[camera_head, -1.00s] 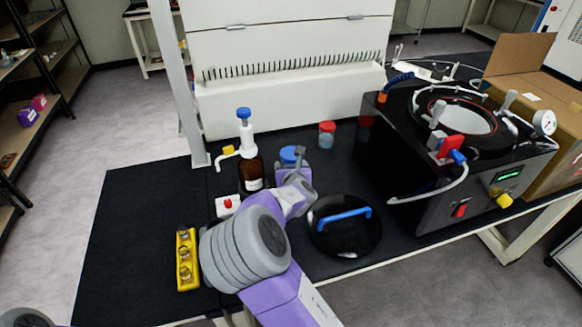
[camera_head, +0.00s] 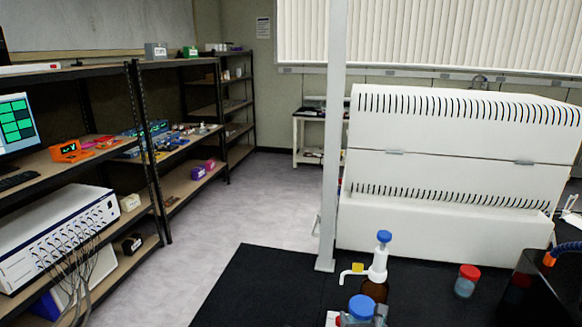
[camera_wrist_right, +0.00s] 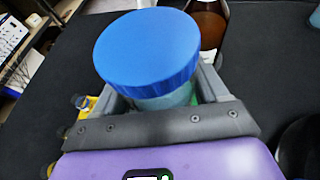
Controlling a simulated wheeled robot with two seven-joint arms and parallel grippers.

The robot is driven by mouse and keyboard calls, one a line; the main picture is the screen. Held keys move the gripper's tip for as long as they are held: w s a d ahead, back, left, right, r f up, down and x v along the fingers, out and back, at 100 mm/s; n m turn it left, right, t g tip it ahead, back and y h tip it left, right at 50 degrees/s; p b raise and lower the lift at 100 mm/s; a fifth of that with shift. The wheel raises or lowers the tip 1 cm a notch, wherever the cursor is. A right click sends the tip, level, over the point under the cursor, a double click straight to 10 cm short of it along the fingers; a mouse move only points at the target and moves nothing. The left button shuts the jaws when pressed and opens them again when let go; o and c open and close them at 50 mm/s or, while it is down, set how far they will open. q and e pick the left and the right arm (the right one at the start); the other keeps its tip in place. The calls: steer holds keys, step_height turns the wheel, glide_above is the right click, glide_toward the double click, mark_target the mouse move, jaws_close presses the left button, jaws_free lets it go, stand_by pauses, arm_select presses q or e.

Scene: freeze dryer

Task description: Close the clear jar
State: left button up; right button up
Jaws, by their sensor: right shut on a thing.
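The clear jar (camera_wrist_right: 165,97) with a wide blue lid (camera_wrist_right: 148,45) on top is close in front of the right wrist camera. My right gripper (camera_wrist_right: 162,90) is shut on the jar's body, with one finger on each side below the lid. The lid looks level on the jar, but whether it is tight I cannot tell. In the head view the blue lid (camera_head: 361,307) shows at the bottom edge; the jar below is mostly cut off. My left gripper is not in view.
A brown bottle (camera_head: 374,290) with a white pump and blue top stands just behind the held jar. A red-capped jar (camera_head: 466,281) stands to the right on the black bench mat (camera_head: 255,290). A grey post (camera_head: 332,150) rises behind. The mat's left part is clear.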

steer(key=shift+s+a+r, duration=0.1)
steer(key=shift+a, duration=0.1)
stand_by(0.4)
steer(key=s+a+r+n+g+y, duration=0.1)
steer(key=s+a+r+n+y, duration=0.3)
steer(key=a, duration=0.2)
steer(key=s+a+r+n+g+y, duration=0.2)
steer(key=s+a+r+n+y, duration=0.1)
steer(key=a, duration=0.4)
step_height(320, 180, up, 3)
steer(key=shift+s+a+f+n+y, duration=0.2)
steer(key=shift+s+n+y, duration=0.25)
steer(key=shift+y, duration=0.45)
steer(key=shift+w, duration=0.1)
jaws_close()
steer(key=shift+f, duration=0.1)
steer(key=shift+f, duration=0.1)
